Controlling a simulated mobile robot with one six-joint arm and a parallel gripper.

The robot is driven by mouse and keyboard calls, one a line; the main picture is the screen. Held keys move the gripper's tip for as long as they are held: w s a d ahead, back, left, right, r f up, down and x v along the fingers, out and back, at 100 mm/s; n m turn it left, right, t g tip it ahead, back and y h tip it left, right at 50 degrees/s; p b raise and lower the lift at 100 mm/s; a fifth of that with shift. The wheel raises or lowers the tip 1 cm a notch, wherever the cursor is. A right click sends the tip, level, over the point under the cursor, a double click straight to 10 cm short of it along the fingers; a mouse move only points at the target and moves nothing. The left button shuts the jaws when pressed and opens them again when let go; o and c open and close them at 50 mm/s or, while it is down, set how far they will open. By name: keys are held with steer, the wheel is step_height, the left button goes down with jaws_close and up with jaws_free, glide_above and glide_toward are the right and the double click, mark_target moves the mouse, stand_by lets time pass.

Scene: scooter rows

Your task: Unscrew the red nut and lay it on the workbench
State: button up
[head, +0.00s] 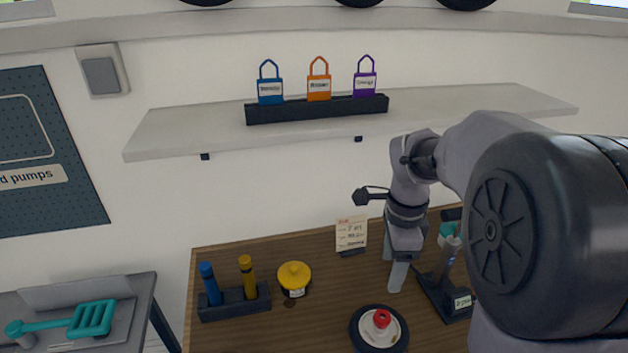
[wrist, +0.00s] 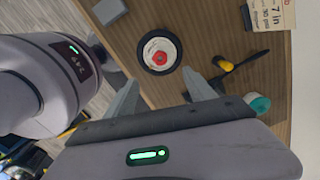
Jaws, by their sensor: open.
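The red nut (head: 381,318) sits at the centre of a small wheel with a pale hub and black tyre (head: 355,333), which lies flat on the wooden workbench (head: 300,332). In the wrist view the nut (wrist: 159,57) shows on the wheel (wrist: 148,67), beyond my fingertips and roughly between them in the picture. My gripper (head: 394,268) is open and empty, pointing down above the bench, behind the wheel in the head view. Both fingers show spread apart in the wrist view (wrist: 160,77). The nut is apart from the fingers.
A black holder (head: 233,303) with blue and yellow handles and a yellow-lidded pot (head: 294,278) stand left of the wheel. A note card (head: 351,233) stands behind. A tool stand (head: 446,298) is close to my gripper's right. A shelf (head: 200,130) with padlocks overhangs the back. Bench between pot and wheel is clear.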

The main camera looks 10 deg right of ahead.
mark_target(382, 318)
steer(key=shift+m, duration=0.3)
steer(key=f+b, duration=0.1)
steer(key=f, duration=0.5)
steer(key=f+b, duration=0.2)
steer(key=f, duration=0.4)
steer(key=f+b, duration=0.2)
steer(key=f, duration=0.4)
steer(key=shift+d, duration=0.3)
steer(key=shift+r, duration=0.1)
